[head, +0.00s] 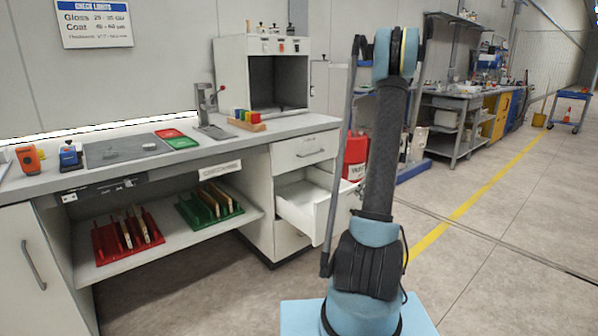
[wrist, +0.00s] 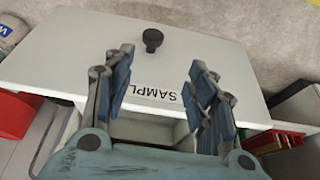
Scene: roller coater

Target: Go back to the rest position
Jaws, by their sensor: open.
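My gripper (wrist: 160,100) shows in the wrist view with its two blue-padded fingers spread wide apart and nothing between them. Behind the fingers is a white panel (wrist: 215,65) with a dark round knob (wrist: 152,38) and a label (wrist: 155,92) reading "SAMPL", partly hidden by a finger. The fingers do not appear to hold the knob. In the head view my arm stands upright and bends over at the top; the gripper is not visible there. A white drawer (head: 312,212) under the counter is pulled out, partly behind my arm.
The counter (head: 220,153) carries a grey stand (head: 208,110), coloured blocks (head: 246,119) and a white cabinet (head: 231,75). Red (head: 100,245) and green (head: 187,210) racks sit on the shelf below. A red container (head: 354,158) stands beside the drawer unit. Floor (head: 505,215) at right is clear.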

